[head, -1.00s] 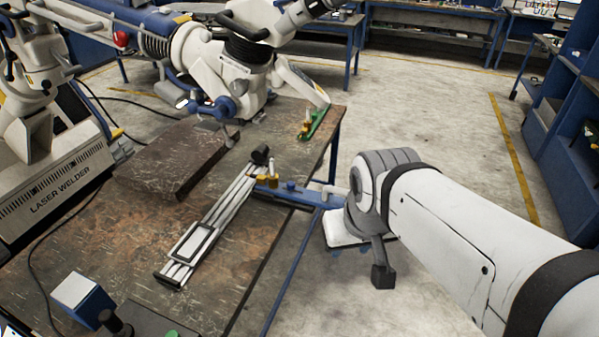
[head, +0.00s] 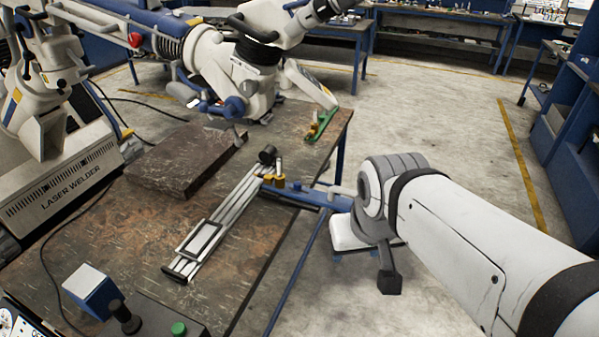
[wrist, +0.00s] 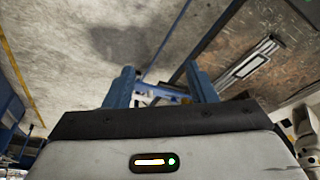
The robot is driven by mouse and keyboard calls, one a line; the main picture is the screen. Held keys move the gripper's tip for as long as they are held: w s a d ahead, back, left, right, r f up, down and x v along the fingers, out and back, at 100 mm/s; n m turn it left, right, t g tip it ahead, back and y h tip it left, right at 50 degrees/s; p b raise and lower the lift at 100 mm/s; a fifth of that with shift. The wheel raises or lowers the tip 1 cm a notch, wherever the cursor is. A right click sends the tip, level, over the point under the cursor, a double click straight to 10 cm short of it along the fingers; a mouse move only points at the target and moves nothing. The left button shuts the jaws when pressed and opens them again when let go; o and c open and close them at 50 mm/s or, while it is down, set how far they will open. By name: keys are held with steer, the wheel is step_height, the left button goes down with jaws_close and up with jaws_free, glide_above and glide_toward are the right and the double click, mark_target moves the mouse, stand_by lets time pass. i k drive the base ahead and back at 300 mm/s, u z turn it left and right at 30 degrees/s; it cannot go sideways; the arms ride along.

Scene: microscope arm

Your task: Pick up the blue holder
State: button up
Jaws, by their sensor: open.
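The blue holder (head: 290,192) lies at the right edge of the brown work table, beside the far end of a metal rail. Small brass pieces stand at its left end. My gripper (wrist: 160,85) shows in the wrist view as two blue fingers standing well apart. A blue and whitish piece (wrist: 165,95), apparently the holder, shows in the gap between them. Whether it touches a finger I cannot tell. In the head view my arm comes in from the right, and its wrist hides part of the gripper just off the table edge.
The metal rail (head: 222,225) lies close left of the holder. A dark slab (head: 185,160) and the laser welder (head: 60,190) are further left. A green holder (head: 320,125) with brass pieces is at the table's far corner. Open floor lies right of the table.

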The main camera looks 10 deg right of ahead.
mark_target(272, 183)
steer(key=u, duration=2.45)
steer(key=k, duration=1.4)
steer(key=z, duration=1.6)
steer(key=i, duration=1.65)
steer(key=z, duration=0.05)
